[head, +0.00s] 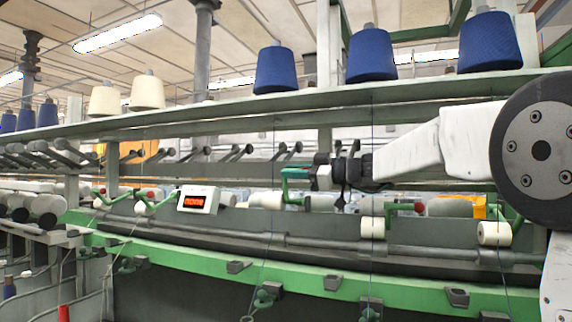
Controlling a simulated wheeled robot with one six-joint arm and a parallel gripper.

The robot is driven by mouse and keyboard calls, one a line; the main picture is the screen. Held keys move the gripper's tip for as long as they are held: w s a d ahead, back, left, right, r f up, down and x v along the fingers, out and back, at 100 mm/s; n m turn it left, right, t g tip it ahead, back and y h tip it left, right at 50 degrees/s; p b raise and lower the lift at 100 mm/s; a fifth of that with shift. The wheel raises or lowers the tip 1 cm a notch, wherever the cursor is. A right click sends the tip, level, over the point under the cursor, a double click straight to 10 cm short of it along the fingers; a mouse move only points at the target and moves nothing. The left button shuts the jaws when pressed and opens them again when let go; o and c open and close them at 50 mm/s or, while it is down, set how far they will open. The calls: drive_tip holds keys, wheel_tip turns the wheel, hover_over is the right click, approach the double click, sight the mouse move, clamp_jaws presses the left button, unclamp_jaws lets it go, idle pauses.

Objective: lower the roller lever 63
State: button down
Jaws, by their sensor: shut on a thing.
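My gripper (316,177) reaches in from the right, over the spinning frame. Its dark jaws are shut at the right end of a green roller lever (284,187), which stands raised with its top bar level with the jaws. The jaws themselves are small and partly dark, so the exact grip is hard to see. No number can be read on the lever. More green levers and pale rollers lie to the left.
A display box (198,199) with red characters stands left of the held lever. A green rail (205,262) runs below. Blue yarn cones (274,70) stand on the shelf above. Thin yarns hang down in front, near my arm.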

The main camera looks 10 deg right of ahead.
drive_tip(key=shift+s+a+f, duration=0.15)
drive_tip(key=shift+s+f, duration=0.05)
drive_tip(key=shift+f, duration=0.25)
drive_tip(key=shift+s+a+f, duration=0.1)
drive_tip(key=shift+s+f, duration=0.1)
drive_tip(key=shift+f, duration=0.2)
drive_tip(key=c, duration=1.4)
unclamp_jaws()
drive_tip(key=shift+c, duration=0.2)
drive_tip(key=shift+r, duration=0.1)
drive_tip(key=s+r, duration=0.2)
drive_tip(key=s, duration=0.6)
drive_tip(key=s+r, duration=0.2)
drive_tip(key=s, duration=0.6)
drive_tip(key=shift+d+r, duration=0.35)
drive_tip(key=shift+d, duration=0.1)
